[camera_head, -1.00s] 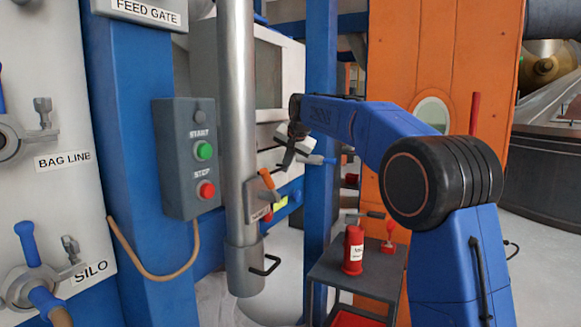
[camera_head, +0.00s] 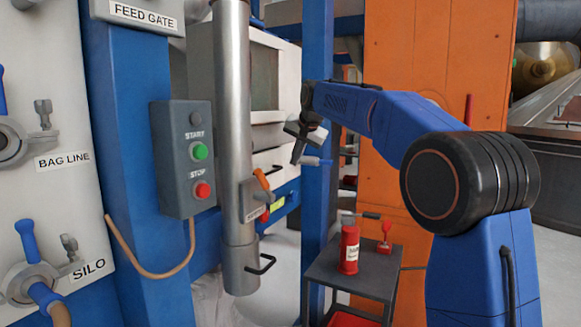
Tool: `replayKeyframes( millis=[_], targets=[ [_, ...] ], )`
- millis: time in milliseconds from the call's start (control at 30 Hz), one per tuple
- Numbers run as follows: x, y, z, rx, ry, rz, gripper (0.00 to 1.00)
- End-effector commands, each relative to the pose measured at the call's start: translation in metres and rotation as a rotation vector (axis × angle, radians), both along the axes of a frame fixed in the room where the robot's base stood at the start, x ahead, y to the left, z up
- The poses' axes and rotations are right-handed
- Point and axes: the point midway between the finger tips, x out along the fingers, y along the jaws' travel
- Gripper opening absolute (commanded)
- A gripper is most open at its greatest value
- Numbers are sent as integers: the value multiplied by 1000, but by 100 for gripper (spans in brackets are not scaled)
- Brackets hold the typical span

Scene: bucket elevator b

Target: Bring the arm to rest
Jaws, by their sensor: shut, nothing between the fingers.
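My blue arm (camera_head: 400,118) reaches in from the right, its elbow bent and its forearm stretched to the left. My gripper (camera_head: 298,157) hangs from the wrist, tilted downward, in front of the blue post (camera_head: 316,50). It is shut and holds nothing.
A control box (camera_head: 184,160) with green START and red STOP buttons is on the blue column at left. A small grey cart (camera_head: 350,275) below the arm carries a red bottle (camera_head: 349,248) and a red-handled tool (camera_head: 385,236). An orange panel (camera_head: 440,60) stands behind the arm.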

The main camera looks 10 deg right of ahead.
Motion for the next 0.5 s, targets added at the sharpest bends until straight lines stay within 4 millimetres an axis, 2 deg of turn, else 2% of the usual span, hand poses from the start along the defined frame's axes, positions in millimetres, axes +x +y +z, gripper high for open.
replayKeyframes(
  millis=[100, 200, 433, 500],
  targets=[
    [-12, -3, 18, 0, -2, 0, 0],
    [-20, -6, 28, 0, -1, 0, 0],
    [-31, -9, 38, -3, 2, 1, 0],
    [-40, -12, 39, -9, 3, 5, 0]
  ],
)
